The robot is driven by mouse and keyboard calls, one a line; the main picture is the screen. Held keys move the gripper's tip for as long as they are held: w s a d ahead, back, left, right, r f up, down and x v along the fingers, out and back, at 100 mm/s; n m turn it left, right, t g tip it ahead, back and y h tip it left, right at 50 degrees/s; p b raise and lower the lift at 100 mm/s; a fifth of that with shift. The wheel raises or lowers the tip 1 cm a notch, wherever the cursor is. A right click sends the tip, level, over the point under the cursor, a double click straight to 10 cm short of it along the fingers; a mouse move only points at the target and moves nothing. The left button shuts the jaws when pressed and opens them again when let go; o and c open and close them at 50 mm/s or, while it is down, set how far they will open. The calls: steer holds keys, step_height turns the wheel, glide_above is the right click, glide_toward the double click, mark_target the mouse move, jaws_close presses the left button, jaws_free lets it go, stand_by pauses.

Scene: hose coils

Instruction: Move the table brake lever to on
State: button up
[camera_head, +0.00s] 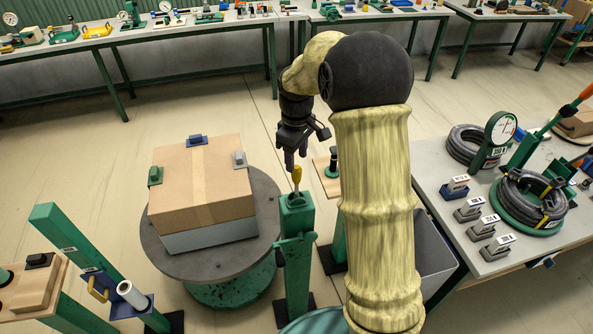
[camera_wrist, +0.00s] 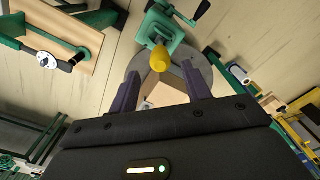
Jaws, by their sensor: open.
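The brake lever, with a yellow handle (camera_head: 297,175), stands up from a green post (camera_head: 297,215) beside the round grey turntable (camera_head: 265,200). In the wrist view the yellow handle (camera_wrist: 160,60) shows end-on, just beyond and roughly midway between the fingertips. My gripper (camera_head: 296,162) points down just above the handle in the head view. Its two dark fingers (camera_wrist: 160,82) are apart, with nothing held between them. I cannot tell whether the fingers touch the handle. No on or off marking is readable.
A cardboard box (camera_head: 200,180) with small clips sits on the turntable. At right a table (camera_head: 440,180) carries black hose coils (camera_head: 530,200), a dial gauge (camera_head: 502,128) and several small labelled blocks. A grey bin (camera_head: 432,255) stands beside it. Wooden boards are at lower left.

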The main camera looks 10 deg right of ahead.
mark_target(297, 166)
step_height(297, 166, down, 7)
steer(key=shift+r+p, duration=0.15)
steer(key=shift+p, duration=0.5)
steer(key=shift+c, duration=0.2)
jaws_close()
steer(key=shift+d, duration=0.1)
